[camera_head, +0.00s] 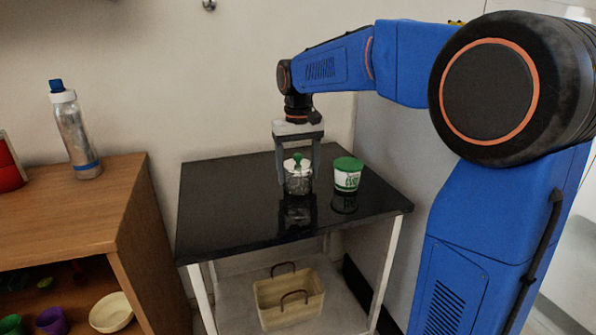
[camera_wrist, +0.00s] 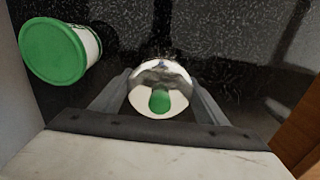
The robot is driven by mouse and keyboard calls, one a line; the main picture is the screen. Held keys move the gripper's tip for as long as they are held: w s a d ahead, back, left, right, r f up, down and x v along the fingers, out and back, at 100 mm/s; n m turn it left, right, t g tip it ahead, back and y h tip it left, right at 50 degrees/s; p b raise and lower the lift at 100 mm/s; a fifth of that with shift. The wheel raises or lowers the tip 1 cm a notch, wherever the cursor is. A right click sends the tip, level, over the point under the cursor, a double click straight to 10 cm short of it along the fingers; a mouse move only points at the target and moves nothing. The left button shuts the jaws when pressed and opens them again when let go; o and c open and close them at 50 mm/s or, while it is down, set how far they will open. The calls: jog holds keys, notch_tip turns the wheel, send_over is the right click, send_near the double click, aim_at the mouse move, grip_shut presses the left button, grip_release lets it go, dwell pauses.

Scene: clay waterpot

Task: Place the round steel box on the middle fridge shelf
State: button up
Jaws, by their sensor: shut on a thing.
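The round steel box (camera_head: 298,181) is a small shiny container with a green knob on its lid. It is upright at the black table top in the head view. My gripper (camera_head: 298,180) points straight down with its fingers on either side of the box, shut on it. In the wrist view the steel box (camera_wrist: 158,88) sits between the two fingertips of my gripper (camera_wrist: 158,100). I cannot tell whether its base touches the table. No fridge shelf can be made out in either view.
A white tub with a green lid (camera_head: 347,175) stands close to the right of the box. The black table (camera_head: 225,200) is clear on its left. A wooden cabinet (camera_head: 75,205) with a steel bottle (camera_head: 76,135) stands left. A basket (camera_head: 288,297) sits below the table.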

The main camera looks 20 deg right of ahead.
jog(key=o, duration=1.2)
jog(key=shift+f, duration=0.1)
jog(key=shift+c, duration=0.2)
notch_tip(320, 180, up, 12)
jog(key=shift+r, duration=0.15)
